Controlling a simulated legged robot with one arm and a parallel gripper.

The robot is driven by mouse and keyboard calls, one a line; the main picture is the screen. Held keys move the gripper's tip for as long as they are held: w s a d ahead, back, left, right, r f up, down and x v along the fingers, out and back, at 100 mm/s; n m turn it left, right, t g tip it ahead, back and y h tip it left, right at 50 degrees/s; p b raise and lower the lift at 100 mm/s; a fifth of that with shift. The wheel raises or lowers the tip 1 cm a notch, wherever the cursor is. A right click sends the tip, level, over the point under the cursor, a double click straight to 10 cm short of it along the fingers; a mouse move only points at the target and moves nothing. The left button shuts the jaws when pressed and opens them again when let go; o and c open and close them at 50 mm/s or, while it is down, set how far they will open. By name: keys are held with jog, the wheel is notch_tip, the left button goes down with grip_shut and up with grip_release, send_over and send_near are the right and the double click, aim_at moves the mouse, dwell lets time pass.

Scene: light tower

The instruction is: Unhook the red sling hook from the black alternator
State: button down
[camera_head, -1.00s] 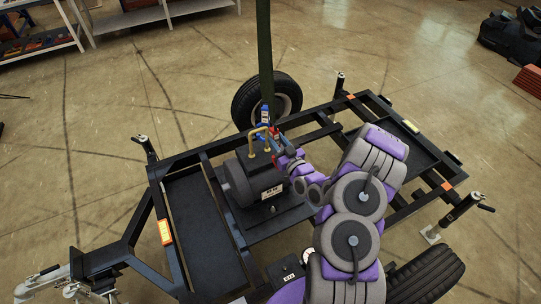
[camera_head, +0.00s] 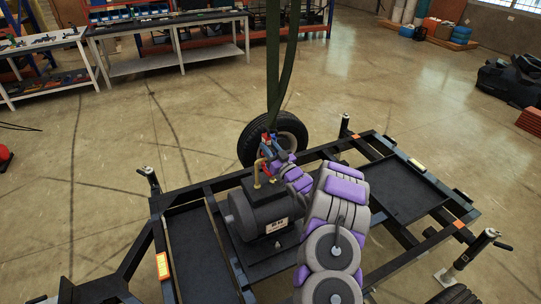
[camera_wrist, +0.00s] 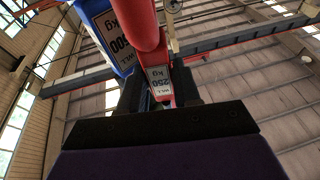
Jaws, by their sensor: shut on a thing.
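The black alternator (camera_head: 268,212) sits on the trailer frame, with a brass lifting eye (camera_head: 257,180) on top. My gripper (camera_head: 273,151) is above the eye, shut on the red sling hook (camera_head: 265,137). The wrist view shows the red hook (camera_wrist: 148,30) and its 250 kg label (camera_wrist: 160,78) between my dark fingers (camera_wrist: 158,92). A blue labelled piece (camera_wrist: 108,28) is beside it. The green sling (camera_head: 272,75) hangs above in two strands. Whether the hook's tip is still in the eye is too small to tell.
The black trailer frame (camera_head: 205,188) surrounds the alternator. A tyre (camera_head: 246,150) stands behind it, and jack posts (camera_head: 469,262) rise at the corners. Workbenches (camera_head: 165,62) are at the back left. The floor beyond the trailer is mostly clear.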

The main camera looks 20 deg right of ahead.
jog(key=shift+w+a+r, duration=0.3)
jog(key=shift+w+r, duration=0.1)
jog(key=shift+w, duration=0.1)
jog(key=shift+d, duration=0.3)
jog(key=shift+a, duration=0.15)
jog(key=shift+s, duration=0.35)
jog(key=shift+s+d+p, duration=0.3)
jog(key=shift+s+p, duration=0.2)
jog(key=shift+s, duration=0.15)
jog(key=p+v, duration=0.2)
jog(key=v, duration=0.8)
jog(key=shift+s+r, duration=0.2)
dwell(1.0)
jog(key=shift+s+a, duration=0.1)
dwell(0.3)
